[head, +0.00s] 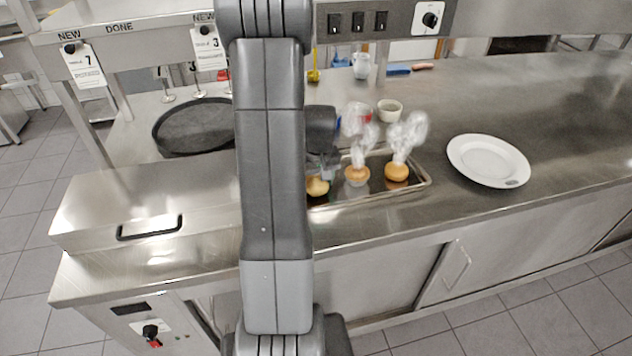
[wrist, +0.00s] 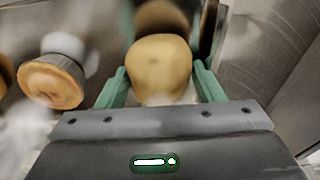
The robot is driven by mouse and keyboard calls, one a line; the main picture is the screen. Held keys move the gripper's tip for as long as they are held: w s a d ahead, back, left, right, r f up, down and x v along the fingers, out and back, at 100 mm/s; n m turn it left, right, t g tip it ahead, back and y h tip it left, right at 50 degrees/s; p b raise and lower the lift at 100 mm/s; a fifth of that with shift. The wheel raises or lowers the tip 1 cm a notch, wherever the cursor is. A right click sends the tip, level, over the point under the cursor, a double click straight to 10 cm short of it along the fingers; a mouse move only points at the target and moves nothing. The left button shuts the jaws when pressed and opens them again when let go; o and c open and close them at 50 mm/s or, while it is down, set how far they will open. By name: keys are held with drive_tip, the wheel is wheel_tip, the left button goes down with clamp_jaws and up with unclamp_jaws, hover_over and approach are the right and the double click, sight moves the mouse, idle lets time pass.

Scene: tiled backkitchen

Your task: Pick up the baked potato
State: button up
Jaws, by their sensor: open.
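A rounded yellow-brown item, which looks like the baked potato (wrist: 160,66), is between the green fingers of my gripper (wrist: 160,88) in the wrist view. The fingers are open, one on each side of it; I cannot tell whether they touch it. In the head view the potato (head: 317,186) sits at the left part of a metal tray (head: 420,188), partly hidden by my arm. My gripper is mostly hidden behind my arm there.
Two steaming baked items (head: 357,176) (head: 397,172) stand on the tray to the right of the potato. A white plate (head: 488,160) lies on the counter further right. A small bowl (head: 390,110) stands behind the tray. A black round pan (head: 195,127) is at left.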

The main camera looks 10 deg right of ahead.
drive_tip(key=shift+f, duration=0.1)
drive_tip(key=c, duration=0.7)
drive_tip(key=shift+o, duration=0.2)
